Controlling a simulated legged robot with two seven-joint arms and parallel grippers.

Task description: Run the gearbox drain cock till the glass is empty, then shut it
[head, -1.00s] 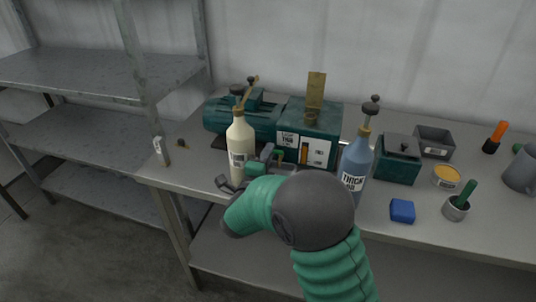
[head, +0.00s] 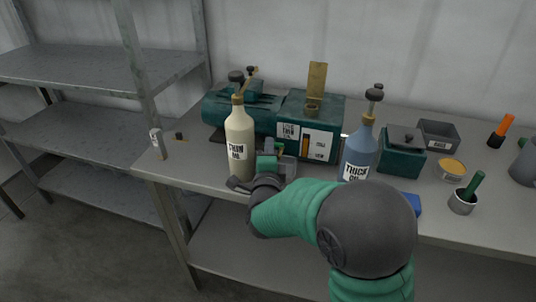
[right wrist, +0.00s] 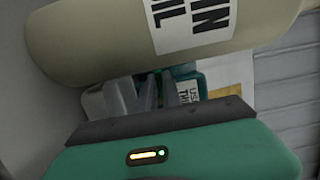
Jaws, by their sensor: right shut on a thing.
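The green gearbox (head: 290,118) stands at the back of the bench, with a label and a sight glass (head: 305,146) on its front. The glass shows an amber column in its lower part and dark above; the exact level is too small to read. My right gripper (head: 276,155) is low in front of the gearbox and shut at the drain cock, which its fingers and palm mostly hide. In the right wrist view the grey fingers (right wrist: 147,95) point at the gearbox (right wrist: 187,85). A pale clear-looking vessel (head: 288,168) stands beside the gripper under the gearbox front. My left gripper is out of view.
A cream THIN OIL bottle (head: 240,143) stands upright close left of my gripper and crosses the right wrist view (right wrist: 190,25). A blue THICK OIL bottle (head: 358,153) stands right. A green lidded box (head: 401,160), grey bin (head: 438,135) and yellow-lidded tin (head: 452,169) stand farther right.

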